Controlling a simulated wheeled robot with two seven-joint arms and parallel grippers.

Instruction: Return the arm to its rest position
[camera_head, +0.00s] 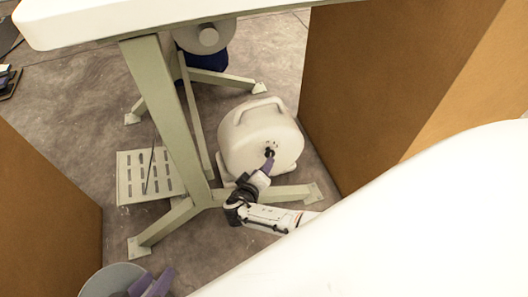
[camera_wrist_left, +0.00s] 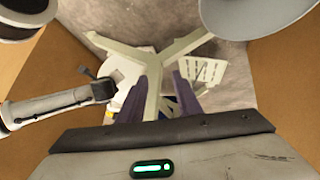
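My left gripper (camera_head: 152,284) shows its purple fingertips at the bottom left of the head view. In the left wrist view my left gripper (camera_wrist_left: 160,100) has its two purple fingers apart, with nothing visible between them. My right gripper (camera_head: 267,166) is low in the middle of the head view, with a purple finger close to the dark knob (camera_head: 269,153) on the white rounded machine (camera_head: 246,136). I cannot tell whether it touches the knob or whether its fingers are open. My right arm also shows at the left of the wrist view.
A pale table frame (camera_head: 165,100) with splayed feet stands left of the machine. A grey round container (camera_head: 112,278) is beside my left gripper. Brown panels (camera_head: 45,195) and (camera_head: 385,85) bound both sides. A slotted white plate (camera_head: 130,180) lies on the floor.

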